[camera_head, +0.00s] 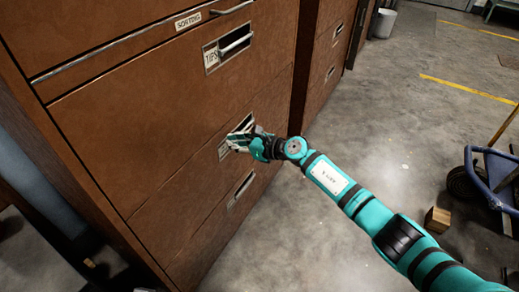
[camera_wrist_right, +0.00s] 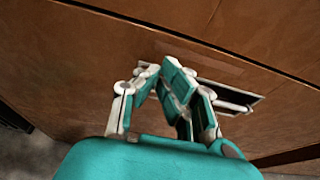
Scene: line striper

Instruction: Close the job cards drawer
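A brown cabinet drawer (camera_head: 155,172) stands below the one marked TIPS in the head view. My right gripper (camera_head: 232,143) is at its label and handle plate and covers part of it, so I cannot read a label there. I see no "job cards" label. This drawer front looks about level with its neighbours; a small gap is hard to judge. In the wrist view the drawer front (camera_wrist_right: 70,60) fills the background. The right gripper's fingertips (camera_wrist_right: 160,74) come together at the left part of the plate, beside the handle recess (camera_wrist_right: 235,100). Nothing shows held between them. My left gripper is out of view.
Above are the TIPS drawer (camera_head: 120,105) and the SORTING drawer (camera_head: 95,25). Another drawer (camera_head: 205,230) is below. A second cabinet (camera_head: 328,60) stands beyond. A blue cart (camera_head: 495,170) and a small wooden block (camera_head: 437,219) are at right. Concrete floor between is mostly clear.

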